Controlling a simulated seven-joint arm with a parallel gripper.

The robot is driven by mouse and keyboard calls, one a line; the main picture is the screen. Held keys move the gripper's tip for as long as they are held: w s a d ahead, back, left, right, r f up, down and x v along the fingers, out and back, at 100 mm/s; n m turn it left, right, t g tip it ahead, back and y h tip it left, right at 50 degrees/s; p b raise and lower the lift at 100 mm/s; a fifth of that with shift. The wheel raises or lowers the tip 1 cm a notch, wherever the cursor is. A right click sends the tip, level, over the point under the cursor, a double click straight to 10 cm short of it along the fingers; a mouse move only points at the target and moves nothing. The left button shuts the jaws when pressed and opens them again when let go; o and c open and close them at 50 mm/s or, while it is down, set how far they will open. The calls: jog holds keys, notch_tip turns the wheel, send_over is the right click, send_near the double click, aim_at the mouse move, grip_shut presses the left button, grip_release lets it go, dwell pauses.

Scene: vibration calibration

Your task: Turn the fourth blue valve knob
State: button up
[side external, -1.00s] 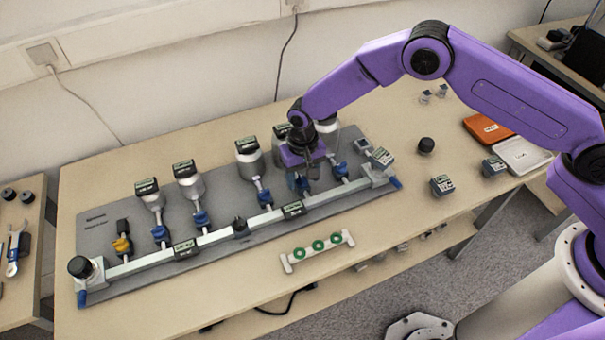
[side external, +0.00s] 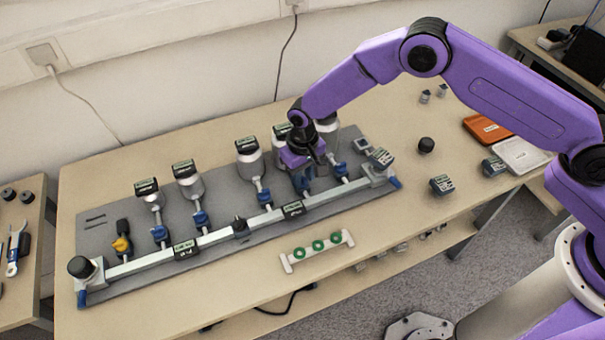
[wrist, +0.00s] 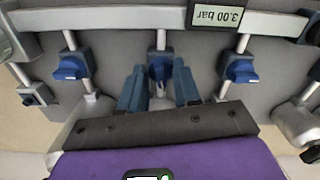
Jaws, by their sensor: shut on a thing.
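A row of blue valve knobs runs along a manifold on a grey board. The fourth blue knob from the left (wrist: 159,68) sits between my gripper's two blue fingertips in the wrist view. My gripper (side external: 303,180) is down over that knob in the side view and hides much of it. In the wrist view, my gripper (wrist: 158,88) is shut on the knob. The third blue knob (side external: 264,197) is to the left and the last blue knob (side external: 340,170) to the right, both apart from the fingers. Which way the held knob points is hard to tell.
A display reading 3.00 bar (wrist: 215,15) is on the manifold pipe. Silver canisters with dark tops (side external: 248,155) stand behind the knobs. A yellow knob (side external: 121,244) is at the far left. A white rack with green rings (side external: 318,247) lies in front, with free table around it.

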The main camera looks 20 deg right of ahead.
aim_at(303, 178)
jog(key=n, duration=0.8)
jog(key=shift+w+d, duration=0.1)
jog(key=n, duration=0.3)
jog(key=shift+n, duration=0.4)
jog(key=shift+w+n, duration=0.15)
jog(key=shift+n, duration=1.65)
jog(key=o, duration=1)
jog(key=shift+r, duration=0.1)
notch_tip(303, 178, up, 17)
jog(key=shift+r, duration=0.15)
